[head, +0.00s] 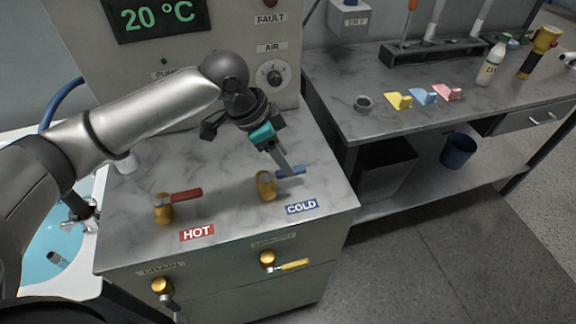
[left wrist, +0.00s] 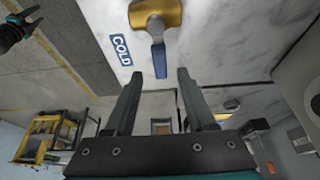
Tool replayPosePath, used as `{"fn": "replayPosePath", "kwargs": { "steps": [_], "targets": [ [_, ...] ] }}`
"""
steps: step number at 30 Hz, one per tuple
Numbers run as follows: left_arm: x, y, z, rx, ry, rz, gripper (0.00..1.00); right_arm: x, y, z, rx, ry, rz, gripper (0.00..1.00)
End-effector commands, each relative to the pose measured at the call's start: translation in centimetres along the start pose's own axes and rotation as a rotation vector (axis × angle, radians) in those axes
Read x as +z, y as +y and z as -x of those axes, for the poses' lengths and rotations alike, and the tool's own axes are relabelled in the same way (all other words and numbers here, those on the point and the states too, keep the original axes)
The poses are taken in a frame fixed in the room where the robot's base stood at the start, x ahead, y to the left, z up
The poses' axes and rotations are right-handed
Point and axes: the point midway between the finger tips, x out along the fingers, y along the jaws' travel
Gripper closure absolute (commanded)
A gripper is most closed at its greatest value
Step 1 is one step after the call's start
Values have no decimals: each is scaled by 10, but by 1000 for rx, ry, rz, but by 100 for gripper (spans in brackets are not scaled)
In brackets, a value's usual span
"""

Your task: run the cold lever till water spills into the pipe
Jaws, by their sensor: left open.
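The cold lever (head: 290,171) has a blue handle on a brass valve body (head: 265,186), behind the COLD label on the metal counter. My left gripper (head: 281,160) is open above the handle, coming down from behind. In the left wrist view the blue handle (left wrist: 158,60) points toward the gap between the two open fingers (left wrist: 158,75); I cannot tell whether they touch it. The wrist view also shows a dark, teal-banded piece (left wrist: 17,28) at the top left, apparently my right gripper, its jaws unclear. I see no running water, and cannot make out the pipe.
The red hot lever (head: 187,195) stands left of the cold one. Two more brass valves, one yellow-handled (head: 292,265), are on the cabinet front. A water-filled tub (head: 40,245) is at left. A side bench (head: 440,120) with coloured pieces and a bottle is at right.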

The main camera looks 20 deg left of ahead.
Motion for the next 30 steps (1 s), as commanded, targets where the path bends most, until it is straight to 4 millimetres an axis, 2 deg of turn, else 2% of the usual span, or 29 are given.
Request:
{"fn": "replayPosePath", "kwargs": {
  "steps": [1, 6, 17, 30],
  "targets": [
    [0, 1, -10, 1, 0, 0, 45, 0, 0, -3, 0, 0, 0, 50],
    [0, 0, -26, -1, 1, -1, 45, 0, 0, -6, 0, 0, 0, 50],
    [0, 0, -31, -1, 0, -1, 45, 1, 0, -6, 0, 0, 0, 50],
    [0, 0, -31, -1, 0, -1, 93, 1, 0, -6, 0, -1, 0, 50]
  ]
}}
